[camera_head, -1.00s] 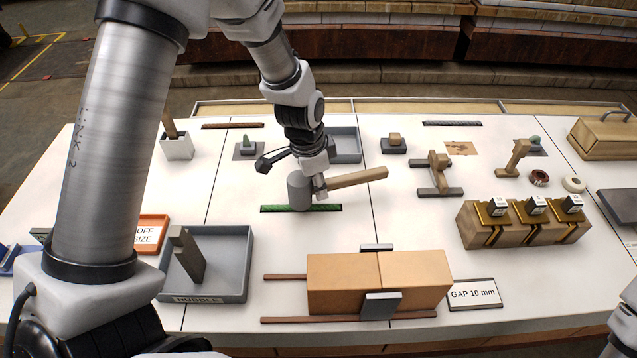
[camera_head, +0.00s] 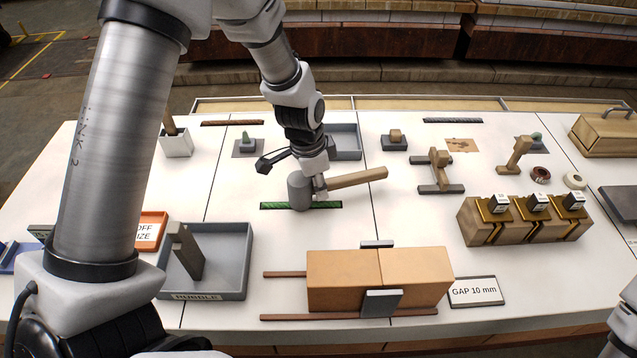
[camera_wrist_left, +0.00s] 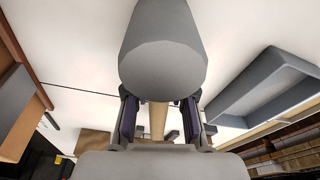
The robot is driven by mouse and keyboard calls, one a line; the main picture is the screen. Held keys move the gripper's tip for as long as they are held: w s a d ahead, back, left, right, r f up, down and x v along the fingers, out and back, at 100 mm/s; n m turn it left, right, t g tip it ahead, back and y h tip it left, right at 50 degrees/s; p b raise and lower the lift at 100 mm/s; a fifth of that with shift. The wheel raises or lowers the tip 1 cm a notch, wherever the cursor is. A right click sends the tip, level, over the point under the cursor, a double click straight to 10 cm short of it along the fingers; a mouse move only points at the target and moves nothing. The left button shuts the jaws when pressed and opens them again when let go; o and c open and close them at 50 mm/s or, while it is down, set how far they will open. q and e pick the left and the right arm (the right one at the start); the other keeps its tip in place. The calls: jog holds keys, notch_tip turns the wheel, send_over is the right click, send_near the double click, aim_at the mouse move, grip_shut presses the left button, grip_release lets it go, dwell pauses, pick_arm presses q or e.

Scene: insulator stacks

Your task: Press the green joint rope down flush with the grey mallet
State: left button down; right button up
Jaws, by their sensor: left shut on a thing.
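The grey mallet (camera_head: 300,191) has a round grey head and a wooden handle (camera_head: 357,178) that points right. My left gripper (camera_head: 320,187) is shut on the handle close to the head. The green joint rope (camera_head: 327,206) lies in a dark strip on the white table, and the mallet head stands over its middle and hides part of it. I cannot tell whether the head touches the rope. In the left wrist view the mallet head (camera_wrist_left: 163,45) fills the upper middle, with the handle (camera_wrist_left: 158,120) between my fingers. My right gripper does not show.
Two orange bricks (camera_head: 345,275) stand between rails in front, beside a GAP 10 mm sign (camera_head: 478,291). A grey rubble tray (camera_head: 236,265) is at front left. A wooden block with brass pieces (camera_head: 480,225) stands at right. The table around the handle's end is clear.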

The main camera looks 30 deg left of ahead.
pick_arm(q)
jog(key=shift+f, duration=0.45)
jog(key=shift+s+f, duration=0.1)
dwell(1.1)
notch_tip(320, 180, up, 7)
jog(key=p, duration=0.6)
dwell(0.3)
notch_tip(320, 180, up, 8)
jog(key=p, duration=0.7)
